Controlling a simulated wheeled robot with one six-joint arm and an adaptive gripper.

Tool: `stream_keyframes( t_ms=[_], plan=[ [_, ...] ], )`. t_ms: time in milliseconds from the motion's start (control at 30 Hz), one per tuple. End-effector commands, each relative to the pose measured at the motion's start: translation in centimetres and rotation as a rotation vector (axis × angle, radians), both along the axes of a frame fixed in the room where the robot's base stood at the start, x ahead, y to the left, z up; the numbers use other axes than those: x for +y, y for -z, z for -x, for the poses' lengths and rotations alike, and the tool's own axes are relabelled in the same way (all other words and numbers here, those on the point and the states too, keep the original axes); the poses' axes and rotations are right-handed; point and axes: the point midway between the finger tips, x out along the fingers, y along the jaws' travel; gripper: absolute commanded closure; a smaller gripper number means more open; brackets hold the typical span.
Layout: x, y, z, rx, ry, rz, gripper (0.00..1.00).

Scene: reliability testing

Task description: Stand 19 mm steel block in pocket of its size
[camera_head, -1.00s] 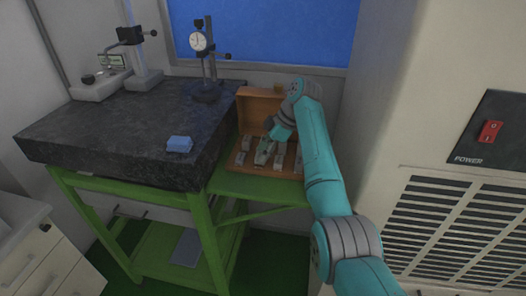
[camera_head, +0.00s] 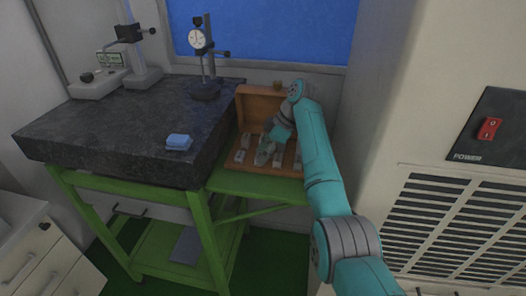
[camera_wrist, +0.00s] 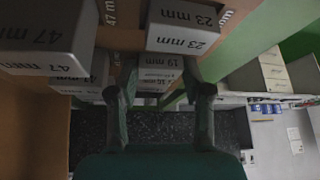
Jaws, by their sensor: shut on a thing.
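My gripper (camera_wrist: 158,92) is shut on the 19 mm steel block (camera_wrist: 158,62), whose printed label shows between the two fingers in the wrist view. In the head view my gripper (camera_head: 264,153) is low over the open wooden case (camera_head: 262,104), among the grey blocks. The held block cannot be made out clearly there. Its pocket is hidden, and I cannot tell whether the block touches the case floor.
A 23 mm block (camera_wrist: 184,25) and a 47 mm block (camera_wrist: 42,40) stand close around the fingers. A large beige cabinet (camera_head: 425,80) is at right.

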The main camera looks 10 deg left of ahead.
Motion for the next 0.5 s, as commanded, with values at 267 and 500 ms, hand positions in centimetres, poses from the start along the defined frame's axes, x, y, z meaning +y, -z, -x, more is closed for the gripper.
stream_keyframes(
  t_ms=[267,500],
  plan=[
    [0.00,-0.02,-0.02,-0.001,0.000,0.000,0.43],
    [0.00,-0.02,-0.02,-0.001,0.000,0.000,0.21]
  ],
)
